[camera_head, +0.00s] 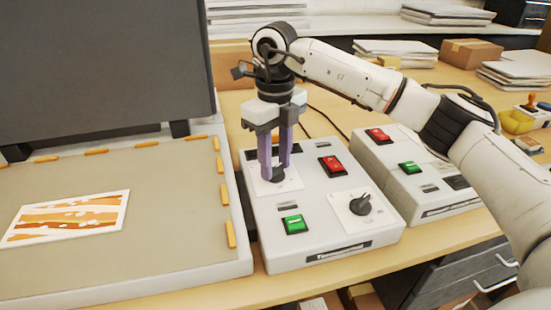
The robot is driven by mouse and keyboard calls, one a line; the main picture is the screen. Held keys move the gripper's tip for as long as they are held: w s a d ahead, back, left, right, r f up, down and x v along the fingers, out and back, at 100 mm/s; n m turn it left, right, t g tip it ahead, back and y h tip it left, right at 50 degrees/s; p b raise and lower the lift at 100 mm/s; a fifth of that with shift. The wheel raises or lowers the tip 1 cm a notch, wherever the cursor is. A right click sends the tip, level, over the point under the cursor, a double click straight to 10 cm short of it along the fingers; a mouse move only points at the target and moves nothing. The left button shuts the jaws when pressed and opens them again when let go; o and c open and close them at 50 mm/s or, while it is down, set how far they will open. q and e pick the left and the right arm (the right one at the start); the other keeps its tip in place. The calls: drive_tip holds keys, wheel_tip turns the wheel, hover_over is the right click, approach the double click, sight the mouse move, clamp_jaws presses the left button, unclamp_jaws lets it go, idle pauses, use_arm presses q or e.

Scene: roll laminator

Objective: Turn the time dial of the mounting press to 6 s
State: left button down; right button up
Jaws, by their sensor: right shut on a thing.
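The mounting press control box (301,229) stands on the bench right of the press bed. It carries two black dials on white plates, a red switch (332,165) and a green switch (294,224). My right gripper (275,170) points straight down with its purple fingers shut on the black dial (277,177) at the back left of the box. The fingers hide part of that dial and its scale. The other dial (361,204) at the front right is free. Which dial is for time, and their settings, are too small to read. My left gripper is not in view.
The press bed (175,217) with an orange-and-white print (68,217) lies at left under a raised dark lid (100,65). A second control box (416,178) stands close at right, below my right arm. Paper stacks (395,50) and cardboard boxes (467,53) are behind.

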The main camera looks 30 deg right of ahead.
sight(276, 167)
drive_tip(key=shift+r, duration=0.1)
idle(0.4)
drive_tip(key=o, duration=1.1)
drive_tip(key=shift+c, duration=0.2)
wheel_tip(276, 167, up, 10)
drive_tip(key=shift+r, duration=0.15)
